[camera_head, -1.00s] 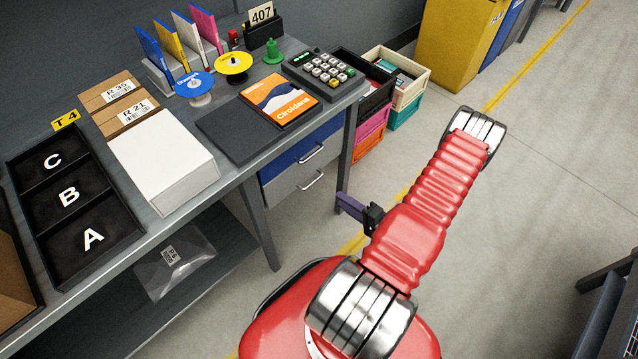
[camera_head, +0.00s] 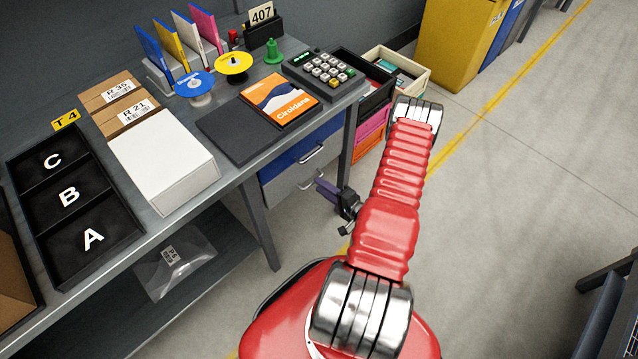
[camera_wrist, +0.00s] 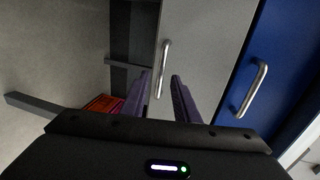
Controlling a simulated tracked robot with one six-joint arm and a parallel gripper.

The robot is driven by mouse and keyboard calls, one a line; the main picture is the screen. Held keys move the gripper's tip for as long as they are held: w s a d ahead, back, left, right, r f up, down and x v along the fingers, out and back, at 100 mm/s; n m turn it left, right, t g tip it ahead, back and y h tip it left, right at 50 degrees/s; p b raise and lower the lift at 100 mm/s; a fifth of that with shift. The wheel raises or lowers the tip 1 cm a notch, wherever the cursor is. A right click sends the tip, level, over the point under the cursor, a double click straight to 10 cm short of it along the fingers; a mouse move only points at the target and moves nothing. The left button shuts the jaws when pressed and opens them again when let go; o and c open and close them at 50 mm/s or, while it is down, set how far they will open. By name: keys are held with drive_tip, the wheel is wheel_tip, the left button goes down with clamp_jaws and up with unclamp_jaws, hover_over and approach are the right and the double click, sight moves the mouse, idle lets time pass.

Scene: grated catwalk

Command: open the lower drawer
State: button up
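The lower drawer (camera_head: 286,190) is grey, closed, and sits under the bench top below the blue upper drawer (camera_head: 292,152). Its silver bar handle shows near my gripper (camera_head: 323,188) in the head view. In the wrist view the grey drawer front (camera_wrist: 198,50) fills the middle, with its handle (camera_wrist: 164,60) upright in the picture. My gripper's two purple fingers (camera_wrist: 161,80) are open, and the handle appears between their tips. I cannot tell whether the fingers touch it. The blue drawer (camera_wrist: 262,55) with its handle is on the right.
The bench leg (camera_head: 348,140) stands just right of the drawers. Stacked crates (camera_head: 372,130) sit beyond it. A grey shelf (camera_head: 215,235) holding a clear bag lies low at left.

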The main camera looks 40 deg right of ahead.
drive_tip(key=shift+x, duration=1.25)
clamp_jaws()
drive_tip(key=shift+s, duration=0.1)
